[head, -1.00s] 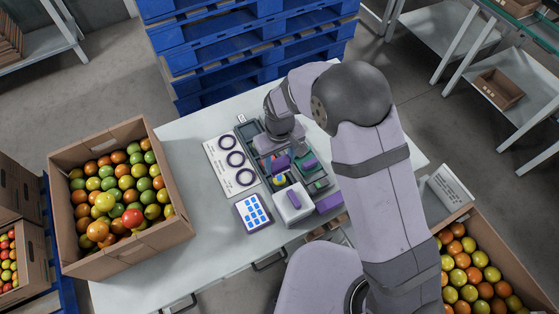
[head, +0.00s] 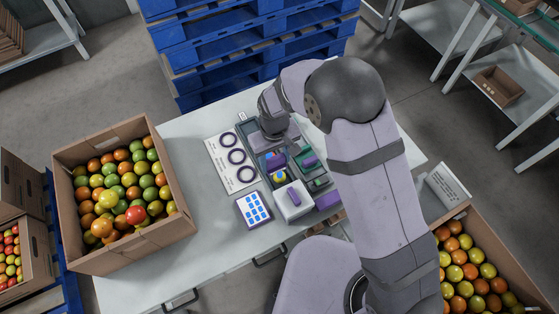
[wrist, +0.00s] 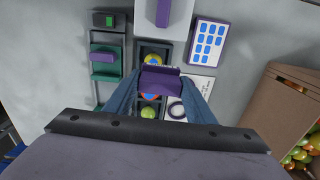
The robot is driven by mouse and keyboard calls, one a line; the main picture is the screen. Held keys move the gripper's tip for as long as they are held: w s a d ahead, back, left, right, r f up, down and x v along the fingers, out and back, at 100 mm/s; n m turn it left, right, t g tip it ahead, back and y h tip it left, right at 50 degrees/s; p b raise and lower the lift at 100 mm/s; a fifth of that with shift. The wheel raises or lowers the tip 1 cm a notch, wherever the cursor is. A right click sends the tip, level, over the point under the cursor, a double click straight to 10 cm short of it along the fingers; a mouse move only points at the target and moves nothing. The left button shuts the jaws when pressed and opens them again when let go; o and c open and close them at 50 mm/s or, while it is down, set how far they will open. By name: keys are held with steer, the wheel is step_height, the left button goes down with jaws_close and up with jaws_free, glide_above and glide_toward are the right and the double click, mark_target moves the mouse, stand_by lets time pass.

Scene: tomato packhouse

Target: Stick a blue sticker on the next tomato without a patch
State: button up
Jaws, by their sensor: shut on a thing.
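My gripper (wrist: 161,92) is shut on a purple tool (wrist: 160,80) and holds it over a dark tray (wrist: 139,57) with compartments. A yellow tomato with a blue patch (wrist: 153,58) sits in one compartment; it also shows in the head view (head: 279,177). Just under the tool a reddish tomato with some blue (wrist: 152,97) is mostly hidden. A green tomato (wrist: 148,112) lies in another compartment, and I see no patch on its visible part. The card of blue stickers (head: 253,209) lies left of the white box (head: 303,204). In the head view my arm hides part of the tray.
A sheet with three dark rings (head: 216,162) lies left of the tray. A green stand with purple parts (wrist: 103,75) is beside it. A large cardboard box of tomatoes (head: 130,262) stands on the table's left, and another (head: 529,283) is at lower right. The front left tabletop is clear.

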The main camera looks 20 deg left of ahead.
steer(key=s+d+f+n+p, duration=0.1)
steer(key=s+d+n, duration=0.1)
steer(key=s, duration=0.7)
steer(key=s+d+f+n, duration=0.1)
steer(key=s+d+n, duration=0.1)
steer(key=s, duration=0.7)
steer(key=shift+p, duration=0.4)
steer(key=shift+f, duration=0.25)
steer(key=shift+w+f+b, duration=0.1)
steer(key=shift+f+b, duration=3.35)
steer(key=shift+f, duration=0.45)
steer(key=shift+f, duration=0.35)
steer(key=o, duration=1)
